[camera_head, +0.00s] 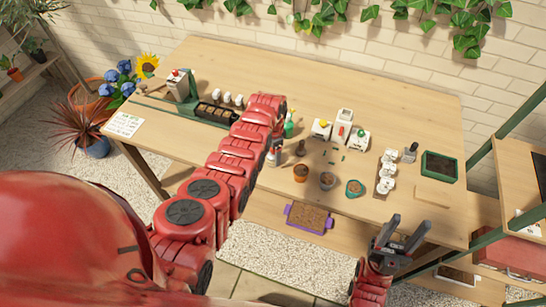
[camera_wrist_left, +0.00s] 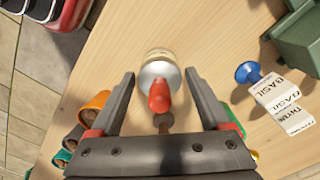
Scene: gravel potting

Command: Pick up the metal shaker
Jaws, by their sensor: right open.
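In the head view the shaker (camera_head: 273,157) is small and partly hidden by my left arm. My left gripper (camera_wrist_left: 160,76) is open, with its two fingers apart on either side of the red tip. I cannot tell whether it touches the shaker. In the head view my left fingers are mostly hidden. My right gripper (camera_head: 406,224) is open and empty near the table's front right edge.
Basil labels (camera_wrist_left: 277,95) lie beside a blue knob (camera_wrist_left: 247,72).

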